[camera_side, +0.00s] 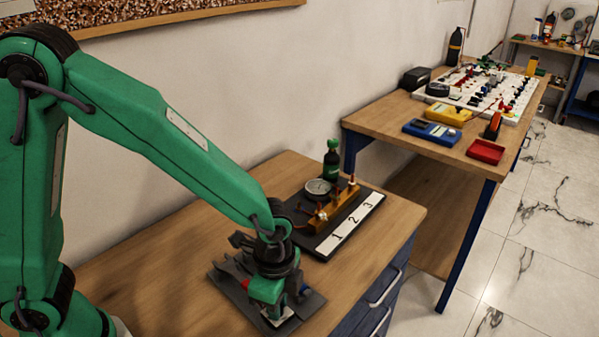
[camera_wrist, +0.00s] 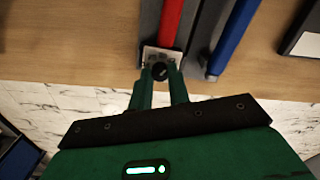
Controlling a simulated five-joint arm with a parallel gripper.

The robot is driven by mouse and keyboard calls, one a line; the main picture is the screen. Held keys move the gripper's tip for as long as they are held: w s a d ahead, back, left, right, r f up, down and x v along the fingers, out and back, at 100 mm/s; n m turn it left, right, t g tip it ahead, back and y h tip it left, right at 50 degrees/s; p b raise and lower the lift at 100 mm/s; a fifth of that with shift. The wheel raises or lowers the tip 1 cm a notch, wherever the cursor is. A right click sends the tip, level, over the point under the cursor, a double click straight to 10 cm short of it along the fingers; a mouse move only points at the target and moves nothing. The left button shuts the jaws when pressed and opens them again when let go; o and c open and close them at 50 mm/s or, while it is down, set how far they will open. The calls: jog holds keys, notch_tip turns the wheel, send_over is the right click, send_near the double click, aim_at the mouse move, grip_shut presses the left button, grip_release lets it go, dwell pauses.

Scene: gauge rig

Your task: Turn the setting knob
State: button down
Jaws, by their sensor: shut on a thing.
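My gripper (camera_side: 270,307) points down at a dark grey holder (camera_side: 309,303) near the front of the wooden bench. In the wrist view my gripper's fingers (camera_wrist: 160,78) are closed around a dark round piece (camera_wrist: 160,69) by a small pale plate. I cannot tell whether this is the setting knob. A red bar (camera_wrist: 171,24) and a blue bar (camera_wrist: 231,40) lie beyond it. The gauge rig stands behind my gripper, with a round dial gauge (camera_side: 318,187) and a brass block (camera_side: 335,207). No knob is clearly made out on the rig.
The rig's black base carries a white strip (camera_side: 353,224) marked 1, 2, 3. A second bench (camera_side: 370,124) holds a white board, meters and a red tray (camera_side: 486,151). The bench's left part is clear.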

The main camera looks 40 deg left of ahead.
jog(key=shift+m, duration=0.8)
jog(key=c, duration=1.3)
grip_release()
jog(key=shift+r, duration=3.9)
